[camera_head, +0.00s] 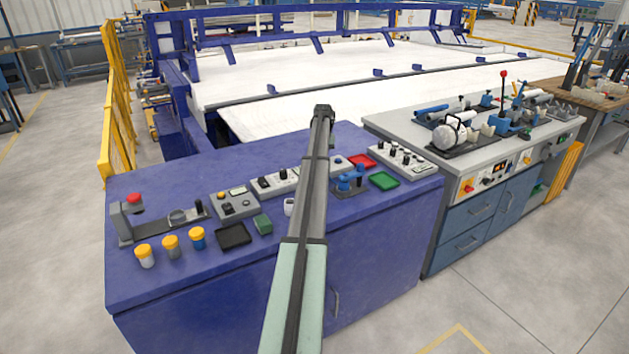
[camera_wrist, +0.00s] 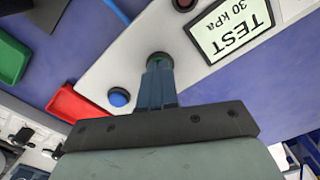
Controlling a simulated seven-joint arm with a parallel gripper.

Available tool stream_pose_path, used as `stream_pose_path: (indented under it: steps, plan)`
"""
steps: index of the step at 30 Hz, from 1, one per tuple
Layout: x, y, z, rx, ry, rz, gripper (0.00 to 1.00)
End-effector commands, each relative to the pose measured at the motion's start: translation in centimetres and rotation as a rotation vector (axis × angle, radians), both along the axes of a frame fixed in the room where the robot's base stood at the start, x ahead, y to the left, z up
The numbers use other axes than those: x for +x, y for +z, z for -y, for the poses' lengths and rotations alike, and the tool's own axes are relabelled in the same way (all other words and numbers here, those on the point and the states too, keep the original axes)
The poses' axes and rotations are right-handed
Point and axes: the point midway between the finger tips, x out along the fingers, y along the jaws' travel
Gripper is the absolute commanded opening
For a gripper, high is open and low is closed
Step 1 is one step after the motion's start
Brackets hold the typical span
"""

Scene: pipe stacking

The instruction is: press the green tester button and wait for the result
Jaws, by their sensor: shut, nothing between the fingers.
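In the wrist view, my gripper (camera_wrist: 160,70) is shut, its fingertips over the green tester button (camera_wrist: 158,54). The tester (camera_wrist: 130,50) is a pale panel with a lit display (camera_wrist: 232,28) reading "TEST 30 kPa". A blue button (camera_wrist: 119,97) sits on the same panel. In the head view my arm covers the gripper and most of the tester; its right end (camera_head: 345,158) shows.
A red tray (camera_head: 362,161) and a green tray (camera_head: 384,180) lie right of the tester. A blue fixture (camera_head: 350,180) stands in front of it. Control boxes (camera_head: 234,204), a black tray (camera_head: 233,236) and yellow-capped jars (camera_head: 171,246) are left on the blue bench (camera_head: 150,285).

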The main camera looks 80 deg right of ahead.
Motion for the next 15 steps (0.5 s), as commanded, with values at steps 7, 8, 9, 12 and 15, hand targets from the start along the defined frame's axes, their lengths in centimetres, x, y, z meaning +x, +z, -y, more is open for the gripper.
stream_pose_path:
  steps: [7, 8, 9, 12, 15]
  plan:
    - [0.0, 0.8, 0.0, 0.0, 0.0, 0.0, 0.0]
    - [0.0, 0.9, 0.0, -0.001, 0.0, 0.0, 0.0]
    - [0.0, 1.2, 0.0, -0.001, 0.0, 0.0, 0.0]
    - [0.0, 1.9, 0.0, -0.001, 0.0, 0.0, 0.0]
    - [0.0, 2.6, 0.0, 0.0, 0.0, 0.0, 0.0]
